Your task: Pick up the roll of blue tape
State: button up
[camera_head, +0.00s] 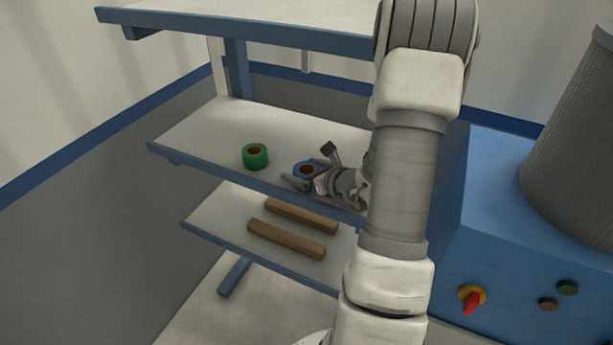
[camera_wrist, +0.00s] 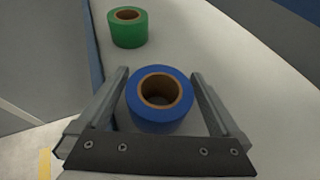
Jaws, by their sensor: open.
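The roll of blue tape (camera_wrist: 160,118) lies flat on the middle shelf, its brown core facing up. In the wrist view it sits between the two fingers of my gripper (camera_wrist: 160,90), with a narrow gap seen on each side. My gripper is open. In the head view the blue tape (camera_head: 306,169) is near the shelf's front edge, and my gripper (camera_head: 308,177) reaches it from the right. My arm and gripper hide part of the shelf there.
A roll of green tape (camera_head: 256,156) stands to the left on the same shelf (camera_head: 200,135); it also shows in the wrist view (camera_wrist: 128,28). Wooden bars (camera_head: 287,239) lie on the lower shelf. An upper shelf (camera_head: 260,18) hangs above. A blue cabinet (camera_head: 520,250) stands at right.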

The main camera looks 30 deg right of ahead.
jog(key=shift+w+f, duration=0.25)
jog(key=shift+w, duration=0.45)
jog(key=c, duration=1.3)
jog(key=shift+o, duration=0.2)
